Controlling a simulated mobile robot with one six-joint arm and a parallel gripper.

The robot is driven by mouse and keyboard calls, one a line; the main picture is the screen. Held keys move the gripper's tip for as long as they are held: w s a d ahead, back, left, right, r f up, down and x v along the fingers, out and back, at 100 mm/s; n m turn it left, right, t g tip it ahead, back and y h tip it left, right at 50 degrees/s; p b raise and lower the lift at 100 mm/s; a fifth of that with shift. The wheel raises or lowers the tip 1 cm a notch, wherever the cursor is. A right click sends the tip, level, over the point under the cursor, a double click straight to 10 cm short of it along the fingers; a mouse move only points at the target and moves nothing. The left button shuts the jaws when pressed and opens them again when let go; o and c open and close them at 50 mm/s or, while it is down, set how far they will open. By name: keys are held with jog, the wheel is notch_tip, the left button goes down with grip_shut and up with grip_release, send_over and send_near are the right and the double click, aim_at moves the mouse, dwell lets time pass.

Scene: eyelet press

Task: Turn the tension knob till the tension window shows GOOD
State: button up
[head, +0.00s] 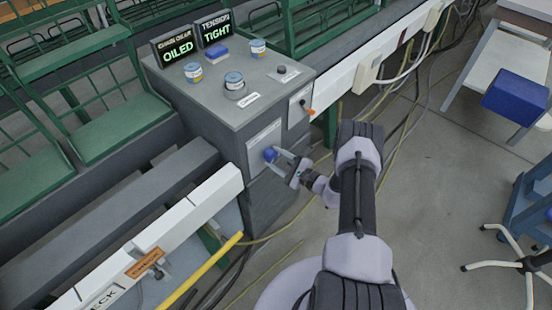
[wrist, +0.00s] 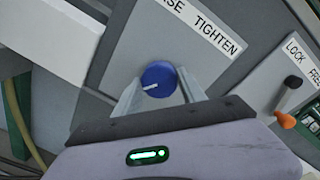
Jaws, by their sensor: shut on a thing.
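The blue tension knob (head: 270,155) sits on a light plate on the front of the grey cabinet. My gripper (head: 281,158) is shut on the knob, with a finger on each side of it. In the wrist view the knob (wrist: 158,78) shows a white pointer mark toward its lower left. The plate label (wrist: 205,25) reads "TIGHTEN" on the right, and its left part is cut off to "SE". The tension window (head: 215,29) on top of the cabinet reads "TIGHT" in lit letters.
A second window (head: 176,48) reads "OILED". A lock lever with an orange tip (wrist: 285,120) is on a plate right of the knob. Cables lie on the floor at right.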

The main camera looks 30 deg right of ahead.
dwell(0.5)
jog(key=o, duration=1.4)
jog(key=shift+c, duration=0.2)
jog(key=f+p+v, duration=0.1)
jog(key=p+v, duration=0.2)
jog(key=v, duration=1.4)
jog(key=shift+s+r+p, duration=0.25)
jog(key=shift+r+p, duration=0.1)
jog(key=shift+r, duration=0.1)
jog(key=shift+d, duration=0.1)
